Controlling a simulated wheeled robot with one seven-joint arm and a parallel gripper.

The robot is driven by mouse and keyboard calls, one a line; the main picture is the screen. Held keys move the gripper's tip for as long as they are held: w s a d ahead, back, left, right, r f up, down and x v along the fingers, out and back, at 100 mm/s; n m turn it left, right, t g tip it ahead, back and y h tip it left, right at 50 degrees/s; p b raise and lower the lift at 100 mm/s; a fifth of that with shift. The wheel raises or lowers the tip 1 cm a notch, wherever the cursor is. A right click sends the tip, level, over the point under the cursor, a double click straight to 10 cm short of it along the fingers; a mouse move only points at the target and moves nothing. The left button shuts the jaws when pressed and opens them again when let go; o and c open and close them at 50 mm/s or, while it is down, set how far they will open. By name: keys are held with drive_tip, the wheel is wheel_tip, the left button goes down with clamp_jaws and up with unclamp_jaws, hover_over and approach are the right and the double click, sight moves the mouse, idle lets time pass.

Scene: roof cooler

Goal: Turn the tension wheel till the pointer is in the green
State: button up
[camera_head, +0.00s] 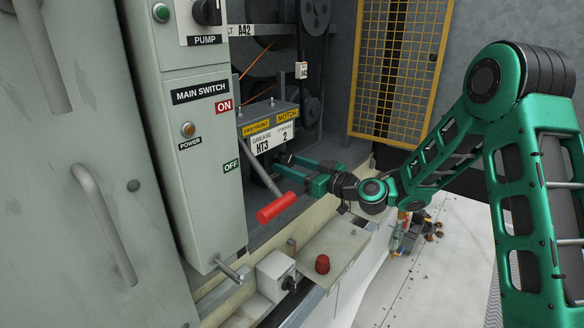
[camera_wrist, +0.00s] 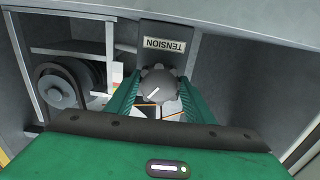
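The tension wheel (camera_wrist: 158,86) is a dark grey round knob with a white line on its face, in the middle of the wrist view. An upside-down TENSION label (camera_wrist: 165,45) is on the plate beyond it. The green fingers of my gripper (camera_wrist: 159,82) are spread, one on each side of the wheel; whether they press on it I cannot tell. In the head view, my gripper (camera_head: 304,176) reaches into the open cabinet just right of the red-handled lever, and the wheel is hidden there. I cannot make out a gauge pointer or a green zone.
The lever's red grip (camera_head: 276,207) sticks out in front of the motor box (camera_head: 270,127), close left of my gripper. A switch panel (camera_head: 197,130) stands left. A yellow mesh gate (camera_head: 398,70) stands behind. A pulley (camera_wrist: 60,88) is at left in the wrist view.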

drive_tip(key=shift+c, duration=1.4)
drive_tip(key=shift+d, duration=0.2)
drive_tip(key=shift+a, duration=0.1)
drive_tip(key=shift+m, duration=0.3)
drive_tip(key=m, duration=0.5)
drive_tip(key=shift+a+r, duration=0.1)
drive_tip(key=m, duration=1.3)
drive_tip(key=shift+r+m, duration=0.1)
drive_tip(key=shift+m, duration=0.3)
drive_tip(key=m, duration=0.6)
drive_tip(key=shift+m, duration=0.3)
